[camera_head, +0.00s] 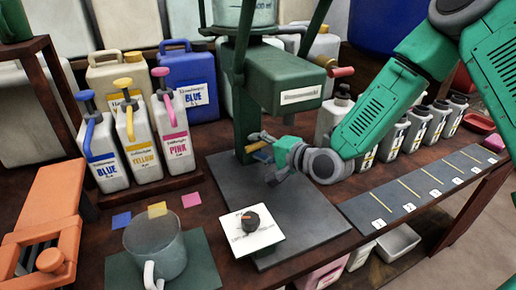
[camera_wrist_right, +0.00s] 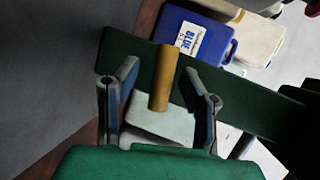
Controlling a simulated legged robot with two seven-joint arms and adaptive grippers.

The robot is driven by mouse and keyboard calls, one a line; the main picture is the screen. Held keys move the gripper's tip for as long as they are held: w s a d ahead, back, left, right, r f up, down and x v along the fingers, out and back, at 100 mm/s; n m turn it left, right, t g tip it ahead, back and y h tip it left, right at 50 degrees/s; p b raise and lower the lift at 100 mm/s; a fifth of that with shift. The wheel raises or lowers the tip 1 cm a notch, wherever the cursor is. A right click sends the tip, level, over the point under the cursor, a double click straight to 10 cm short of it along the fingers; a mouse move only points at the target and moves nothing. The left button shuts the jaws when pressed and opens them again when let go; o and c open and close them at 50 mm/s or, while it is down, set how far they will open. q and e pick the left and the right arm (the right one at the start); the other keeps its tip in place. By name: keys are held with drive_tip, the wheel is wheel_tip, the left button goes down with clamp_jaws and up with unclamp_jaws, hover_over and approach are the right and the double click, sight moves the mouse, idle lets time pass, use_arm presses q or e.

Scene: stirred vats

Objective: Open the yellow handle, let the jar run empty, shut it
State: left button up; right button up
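The yellow handle (camera_wrist_right: 163,78) stands out from the green stand in the right wrist view. In the head view only a small part of it (camera_head: 261,155) shows beside my right gripper (camera_head: 262,158). My right gripper is open, with one finger on each side of the handle; gaps show between the fingers (camera_wrist_right: 160,105) and the handle. The clear jar (camera_head: 243,12) sits on top of the green stand (camera_head: 284,82), cut off by the top edge of the head view. Its fill level cannot be told. My left gripper is not in view.
A red handle (camera_head: 341,71) juts from the stand's right side. A glass jug (camera_head: 156,246) stands on a green mat. Pump bottles (camera_head: 140,142) stand left; a numbered strip (camera_head: 420,190) lies right.

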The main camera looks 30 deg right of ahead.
clamp_jaws()
drive_tip(key=shift+f, duration=0.15)
drive_tip(key=shift+s+f+m+y+b, duration=0.1)
drive_tip(key=shift+m+y+b, duration=0.35)
drive_tip(key=shift+m, duration=0.35)
unclamp_jaws()
drive_tip(key=shift+t, duration=0.3)
